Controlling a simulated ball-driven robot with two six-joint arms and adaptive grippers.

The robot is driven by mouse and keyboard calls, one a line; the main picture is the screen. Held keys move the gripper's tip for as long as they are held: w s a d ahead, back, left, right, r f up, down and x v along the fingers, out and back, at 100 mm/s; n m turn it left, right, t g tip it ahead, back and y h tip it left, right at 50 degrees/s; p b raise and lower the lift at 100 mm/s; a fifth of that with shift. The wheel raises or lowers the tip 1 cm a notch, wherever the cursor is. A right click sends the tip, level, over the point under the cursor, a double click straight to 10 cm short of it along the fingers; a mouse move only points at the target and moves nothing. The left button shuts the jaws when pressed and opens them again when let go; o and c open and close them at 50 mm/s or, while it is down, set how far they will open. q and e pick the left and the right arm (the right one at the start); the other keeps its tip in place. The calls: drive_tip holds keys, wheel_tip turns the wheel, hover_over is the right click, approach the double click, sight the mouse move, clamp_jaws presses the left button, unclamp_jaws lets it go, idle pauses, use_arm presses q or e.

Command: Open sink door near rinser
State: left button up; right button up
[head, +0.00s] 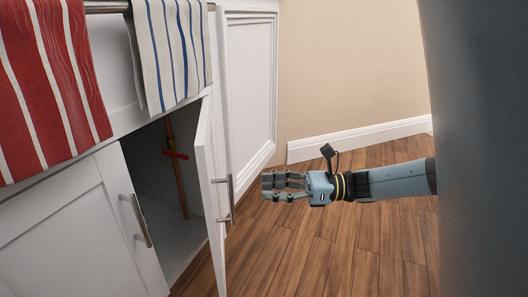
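The white sink door (208,190) stands swung open on the right side of the cabinet opening, seen nearly edge-on, with a metal bar handle (231,199) on its outer face. Behind it the dark cabinet inside (150,165) shows, with an orange-brown pipe (176,165). My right gripper (268,186) comes in from the right and points left at the door handle. It is empty, its fingers spread, with a gap between the fingertips and the handle. My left gripper is not in view. No rinser can be made out.
A second white door (75,225) with a bar handle (137,220) is closed at the left. A red striped towel (50,85) and a white-blue striped towel (172,50) hang above. Wooden floor (330,245) is clear at the right.

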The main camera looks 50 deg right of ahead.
drive_tip(key=v, duration=1)
